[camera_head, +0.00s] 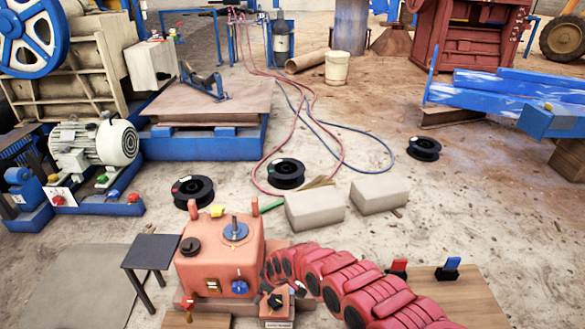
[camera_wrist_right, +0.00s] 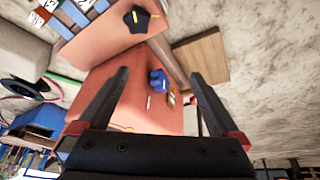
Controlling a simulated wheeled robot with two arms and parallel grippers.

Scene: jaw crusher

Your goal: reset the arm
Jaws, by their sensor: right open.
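My right gripper (camera_wrist_right: 152,95) is open and empty in the right wrist view, its two dark fingers spread wide. Behind the fingers is the orange-red control box (camera_wrist_right: 125,85), with a blue knob (camera_wrist_right: 158,80) showing between them. A gap to the box is hard to judge. In the head view the box (camera_head: 250,268) stands at bottom centre. It has a blue dial with a stick (camera_head: 235,231) on top and a blue knob (camera_head: 240,287) in front.
A small dark table (camera_head: 151,251) stands left of the box. Grey blocks (camera_head: 315,210) (camera_head: 379,194) and black spools (camera_head: 193,190) (camera_head: 287,173) lie behind it.

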